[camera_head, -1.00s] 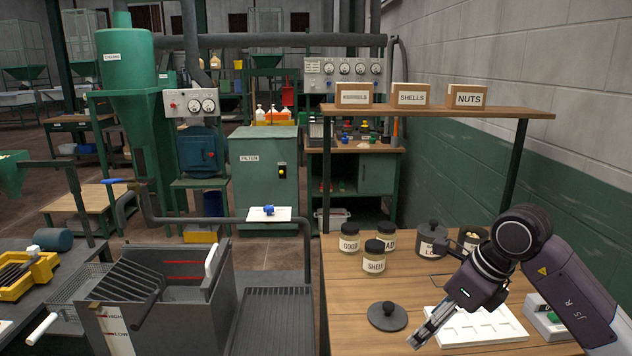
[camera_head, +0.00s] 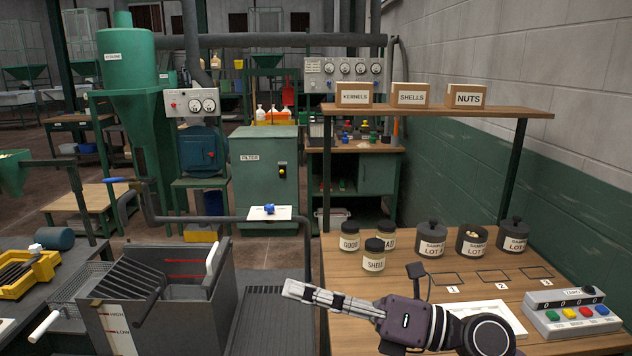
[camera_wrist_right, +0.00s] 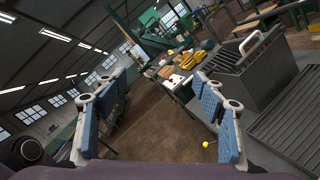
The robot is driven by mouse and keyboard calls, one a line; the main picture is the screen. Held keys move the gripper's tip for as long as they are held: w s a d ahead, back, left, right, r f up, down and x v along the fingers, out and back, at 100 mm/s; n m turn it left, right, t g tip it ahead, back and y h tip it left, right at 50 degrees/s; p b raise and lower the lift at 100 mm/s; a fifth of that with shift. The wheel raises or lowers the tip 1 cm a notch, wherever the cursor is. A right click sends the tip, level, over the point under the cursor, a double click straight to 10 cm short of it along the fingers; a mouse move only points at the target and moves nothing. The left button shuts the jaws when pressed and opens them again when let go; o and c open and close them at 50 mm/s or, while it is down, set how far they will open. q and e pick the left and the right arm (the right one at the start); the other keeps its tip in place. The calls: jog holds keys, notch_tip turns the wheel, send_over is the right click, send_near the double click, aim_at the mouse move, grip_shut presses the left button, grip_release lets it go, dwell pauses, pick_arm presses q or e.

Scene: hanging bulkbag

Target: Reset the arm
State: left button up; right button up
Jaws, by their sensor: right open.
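My right gripper (camera_head: 292,290) is open and empty. In the head view its arm lies low across the front of the wooden table (camera_head: 480,262), with the fingers pointing left past the table's left edge. In the right wrist view the two blue-padded fingers stand wide apart, with nothing between the pads (camera_wrist_right: 160,118). My left gripper does not show. The arm covers part of the white tray (camera_head: 500,318) and the spot of the table in front of the jars.
On the table stand several labelled jars (camera_head: 374,254), lidded sample pots (camera_head: 431,239), an open sample pot (camera_head: 471,243) and a button box (camera_head: 572,312). Left of the fingers is a metal fryer-like bin (camera_head: 165,300). A shelf (camera_head: 430,109) rises behind.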

jog(key=w+d+r+m+t+h, duration=0.25)
jog(key=d+m+t, duration=0.35)
jog(key=m+t, duration=0.3)
jog(key=w+d+r+m+t+h, duration=0.15)
jog(key=d+m+t+h, duration=0.35)
jog(key=m, duration=0.6)
jog(key=s+d+f+m+g+h, duration=0.1)
jog(key=d+f+m+g+h, duration=0.1)
jog(key=d+f+m+h, duration=0.65)
jog(key=s+d+f+m+g+h, duration=0.1)
jog(key=d+f+m+h, duration=0.4)
jog(key=f, duration=0.6)
jog(key=s+f+m+g+y, duration=0.1)
jog(key=s+f+m+g, duration=0.5)
jog(key=s+f, duration=0.6)
jog(key=s+a+f+g+y, duration=0.25)
jog(key=s+f+g, duration=0.6)
jog(key=s, duration=0.65)
notch_tip(320, 180, down, 27)
jog(key=s+d+f+g, duration=0.1)
jog(key=s+d+f, duration=0.1)
jog(key=s+f, duration=1.5)
jog(key=shift+s+d+h, duration=0.35)
jog(key=shift+s+d, duration=0.05)
jog(key=shift+s, duration=0.35)
